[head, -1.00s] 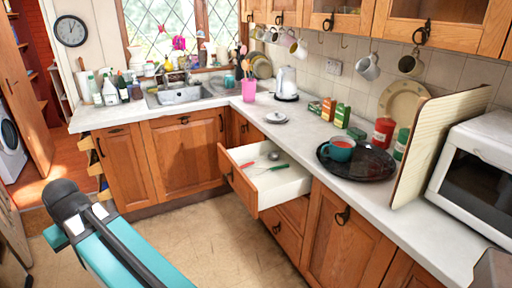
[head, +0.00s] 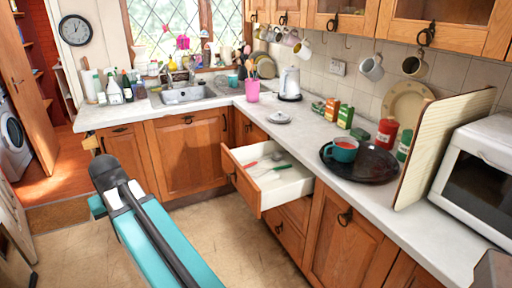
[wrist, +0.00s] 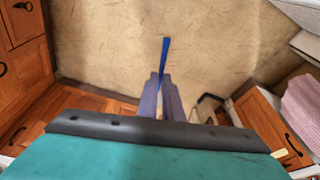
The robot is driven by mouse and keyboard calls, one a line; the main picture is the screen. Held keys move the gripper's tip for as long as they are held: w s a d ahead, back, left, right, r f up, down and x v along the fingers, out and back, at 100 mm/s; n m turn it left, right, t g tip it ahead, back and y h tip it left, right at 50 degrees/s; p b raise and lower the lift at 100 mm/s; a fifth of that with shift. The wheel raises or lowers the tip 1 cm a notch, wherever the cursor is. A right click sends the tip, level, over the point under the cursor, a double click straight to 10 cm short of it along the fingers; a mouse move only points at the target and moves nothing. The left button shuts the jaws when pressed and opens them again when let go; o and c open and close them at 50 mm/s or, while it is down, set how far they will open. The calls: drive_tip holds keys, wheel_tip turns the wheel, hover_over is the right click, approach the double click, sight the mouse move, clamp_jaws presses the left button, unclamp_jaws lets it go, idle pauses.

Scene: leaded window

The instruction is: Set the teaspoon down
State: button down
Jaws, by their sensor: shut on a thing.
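In the wrist view my gripper (wrist: 165,80) is shut on a slim blue thing, which looks like the handle of the teaspoon (wrist: 166,55). It sticks out past the fingertips over the bare floor. The rest of it is hidden between the fingers, so I cannot see a bowl. In the head view only my teal arm shows, at the lower left; the gripper and the teaspoon are out of sight there.
An open drawer (head: 242,188) holds a red-handled thing (head: 250,164) and a green-handled thing (head: 281,168). The worktop (head: 298,128) above carries a pink utensil pot (head: 252,91), a black tray (head: 372,172) with a teal mug (head: 342,149), and a white microwave (head: 480,175). The floor (head: 235,235) is clear.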

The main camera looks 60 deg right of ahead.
drive_tip(key=s+d+r+m+g+h+p, duration=0.1)
drive_tip(key=s+d+m, duration=0.3)
drive_tip(key=d, duration=0.8)
drive_tip(key=s+d+r+m, duration=0.1)
drive_tip(key=s+d+m, duration=0.2)
drive_tip(key=s+d, duration=0.7)
drive_tip(key=s+d+r+m+g+h+p, duration=0.1)
drive_tip(key=s+d+r+m, duration=0.15)
drive_tip(key=d, duration=1.25)
drive_tip(key=s+d+m, duration=0.3)
drive_tip(key=s+d, duration=0.4)
drive_tip(key=s, duration=0.4)
drive_tip(key=s+d+r+m+g+p, duration=0.1)
drive_tip(key=s+d+m, duration=0.3)
drive_tip(key=s+d, duration=0.3)
drive_tip(key=s+d+r+m+g+p, duration=0.1)
drive_tip(key=s+d+m, duration=0.3)
drive_tip(key=s, duration=1.3)
drive_tip(key=shift+s+d+r, duration=0.15)
drive_tip(key=shift+d, duration=0.55)
drive_tip(key=shift+s+d+r, duration=0.1)
drive_tip(key=shift+d, duration=0.6)
drive_tip(key=shift+s+d, duration=0.1)
drive_tip(key=shift+s, duration=0.45)
drive_tip(key=p, duration=0.4)
hover_over(367, 174)
drive_tip(key=shift+f, duration=0.7)
